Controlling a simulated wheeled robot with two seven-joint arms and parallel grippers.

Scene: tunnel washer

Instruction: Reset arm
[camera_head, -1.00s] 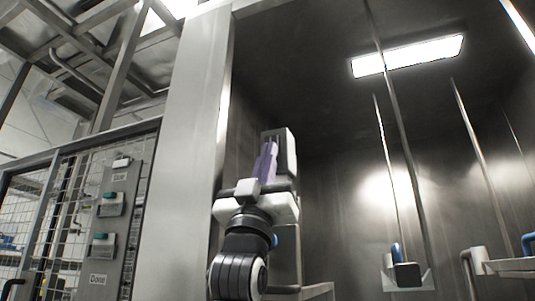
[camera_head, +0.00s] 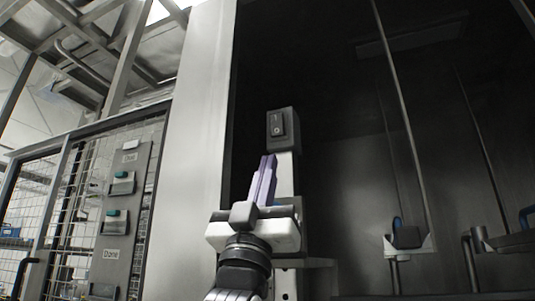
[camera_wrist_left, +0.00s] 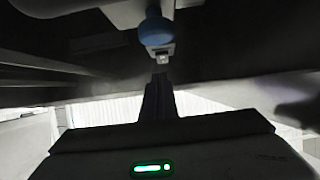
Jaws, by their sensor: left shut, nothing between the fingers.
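My left gripper (camera_head: 268,160) points up in the head view, its purple fingers closed together with nothing between them. A dark switch box (camera_head: 283,128) with a rocker marked 1 and 0 stands just above and behind the fingertips, on a pale post. A gap shows between the fingertips and the rocker in the picture. In the left wrist view the dark fingers (camera_wrist_left: 159,98) are together, below a blue rounded part (camera_wrist_left: 155,30). My right gripper is not in view.
The chamber is dark, and its ceiling light panel (camera_head: 411,34) is unlit. A pale wall post (camera_head: 193,130) stands left of my arm. A control panel (camera_head: 120,215) with green buttons is mounted by a mesh fence. Thin vertical rods and a bracket (camera_head: 410,246) are at the right.

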